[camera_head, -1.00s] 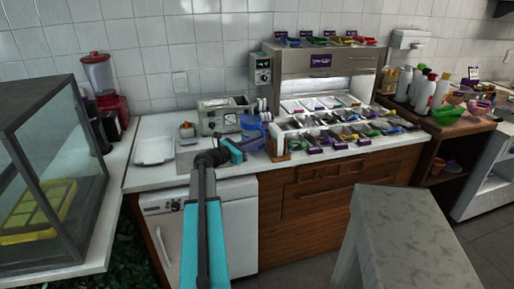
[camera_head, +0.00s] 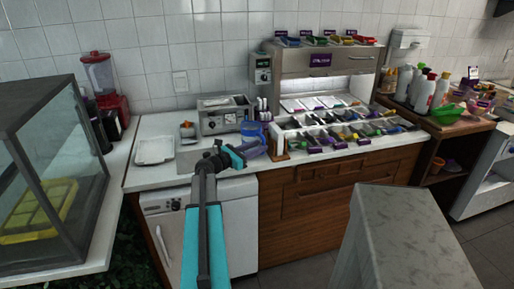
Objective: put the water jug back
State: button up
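The blue water jug (camera_head: 253,131) stands out at the back of the white counter, between the steel appliance and the toppings station. Its lower part is partly hidden by the end of my arm. My gripper (camera_head: 246,154) is just in front of and below the jug in the picture, over the counter's front part. A greyish-purple shape shows at its tip. The fingers are too small and dark to tell whether they are open or shut, or whether they touch the jug.
A steel appliance (camera_head: 222,116) stands left of the jug. A toppings station (camera_head: 345,130) with several bins and a wooden block at its left end is close on the right. A white tray (camera_head: 155,150) lies at the counter's left. A grey stand (camera_head: 405,225) is in the right foreground.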

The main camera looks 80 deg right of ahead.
jog(key=shift+r, duration=0.15)
jog(key=b+v, duration=0.1)
jog(key=v, duration=1.1)
jog(key=shift+b, duration=0.3)
dwell(0.6)
